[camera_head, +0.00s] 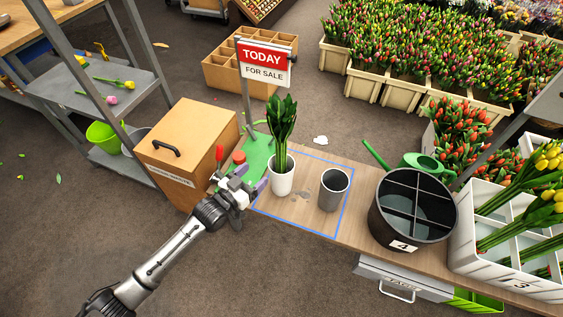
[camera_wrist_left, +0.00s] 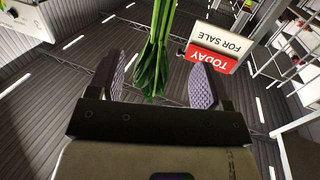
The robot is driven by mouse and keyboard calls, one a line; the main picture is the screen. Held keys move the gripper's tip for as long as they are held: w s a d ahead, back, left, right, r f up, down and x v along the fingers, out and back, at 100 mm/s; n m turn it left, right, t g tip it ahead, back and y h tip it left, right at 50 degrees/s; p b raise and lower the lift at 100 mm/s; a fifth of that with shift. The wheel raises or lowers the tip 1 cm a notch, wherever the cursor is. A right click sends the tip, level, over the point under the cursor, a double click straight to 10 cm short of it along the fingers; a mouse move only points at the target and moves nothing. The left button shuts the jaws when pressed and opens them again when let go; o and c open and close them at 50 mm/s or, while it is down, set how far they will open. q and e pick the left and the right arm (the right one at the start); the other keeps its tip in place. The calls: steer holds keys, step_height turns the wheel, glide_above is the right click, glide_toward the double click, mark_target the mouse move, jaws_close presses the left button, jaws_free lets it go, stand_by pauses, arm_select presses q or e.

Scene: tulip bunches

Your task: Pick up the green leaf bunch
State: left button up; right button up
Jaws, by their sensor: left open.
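The green leaf bunch (camera_head: 283,122) stands upright in a white pot (camera_head: 281,182) on the wooden counter. My left gripper (camera_head: 257,184) is open and empty, just left of the pot, low beside its rim. In the left wrist view the leaf bunch (camera_wrist_left: 156,55) shows in the gap between the two purple-padded fingers of my left gripper (camera_wrist_left: 156,85); I cannot tell whether it lies between the pads or beyond them. My right gripper is not in view.
A grey cup (camera_head: 333,189) stands right of the pot inside a blue outline. A black divided bucket (camera_head: 408,238) and a green watering can (camera_head: 428,166) are farther right. A red sale sign (camera_head: 265,64) rises behind. A cardboard box (camera_head: 190,150) stands left.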

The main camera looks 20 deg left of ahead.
mark_target(277, 153)
arm_select(q)
steer(key=b+x, duration=0.1)
steer(key=x, duration=0.1)
steer(key=b+x, duration=0.1)
steer(key=x, duration=0.2)
steer(key=b+x, duration=0.2)
steer(key=shift+w+a+f, duration=0.15)
steer(key=shift+w+f, duration=0.2)
steer(key=shift+w, duration=0.1)
steer(key=shift+w+r, duration=0.1)
steer(key=shift+w, duration=0.55)
steer(key=b+x, duration=0.4)
steer(key=shift+d, duration=0.4)
steer(key=shift+w+d, duration=0.15)
steer(key=shift+w, duration=0.4)
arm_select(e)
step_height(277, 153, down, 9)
arm_select(q)
steer(key=shift+r, duration=0.1)
steer(key=c, duration=1.1)
steer(key=shift+c, duration=0.2)
